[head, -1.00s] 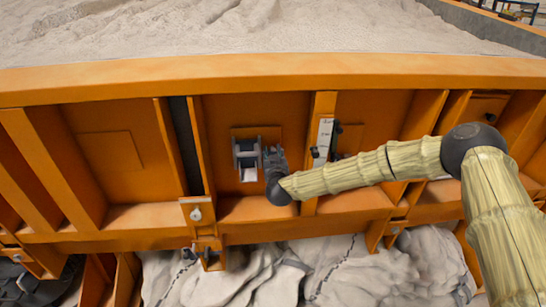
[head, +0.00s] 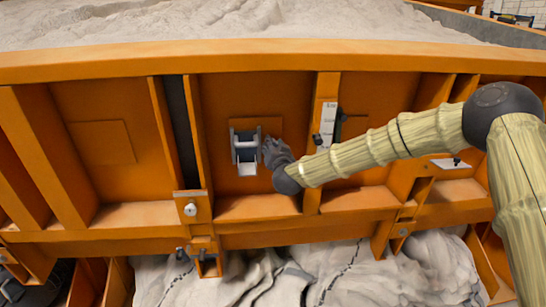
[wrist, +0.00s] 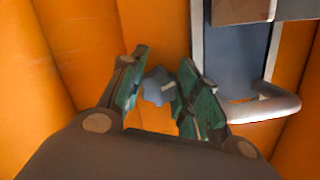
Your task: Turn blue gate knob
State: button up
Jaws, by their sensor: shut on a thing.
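The blue gate knob (wrist: 157,86) is a small blue-grey, lobed knob with a pale mark on its face, in front of the orange panel in the wrist view. My gripper (wrist: 161,84) has its green-padded fingers on either side of the knob and is shut on it. In the head view my gripper (head: 269,148) is just right of the grey metal gate (head: 246,150) and covers the knob. The gate also shows in the wrist view (wrist: 235,60), with a pale frame and a rounded handle-like lower corner beside my right finger.
Orange ribs stand on both sides of this bay of the sandbed wall (head: 225,110). A white scale plate (head: 327,125) with dark knobs is on the rib to the right, close to my arm. Sand (head: 220,25) lies above the rim; pale crumpled material lies below.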

jog(key=m+b, duration=0.2)
jog(key=b, duration=0.2)
jog(key=m+y+b, duration=0.1)
jog(key=m+b, duration=0.1)
jog(key=b, duration=0.1)
jog(key=shift+f+m+b, duration=0.3)
jog(key=shift+f+b, duration=0.05)
jog(key=m+t+y+b, duration=0.1)
jog(key=m+b, duration=0.4)
jog(key=b, duration=0.2)
jog(key=shift+b, duration=0.3)
jog(key=m+b, duration=0.2)
jog(key=b, duration=0.1)
jog(key=m+b, duration=0.3)
jog(key=b, duration=0.1)
jog(key=shift+t+y, duration=0.3)
jog(key=shift+t, duration=0.1)
jog(key=m+b, duration=0.5)
jog(key=shift+r+t, duration=0.3)
jog(key=shift+t, duration=0.1)
jog(key=shift+m+b, duration=0.3)
jog(key=shift+b, duration=0.05)
jog(key=o, duration=1)
jog(key=shift+d+r, duration=0.1)
jog(key=shift+r, duration=0.1)
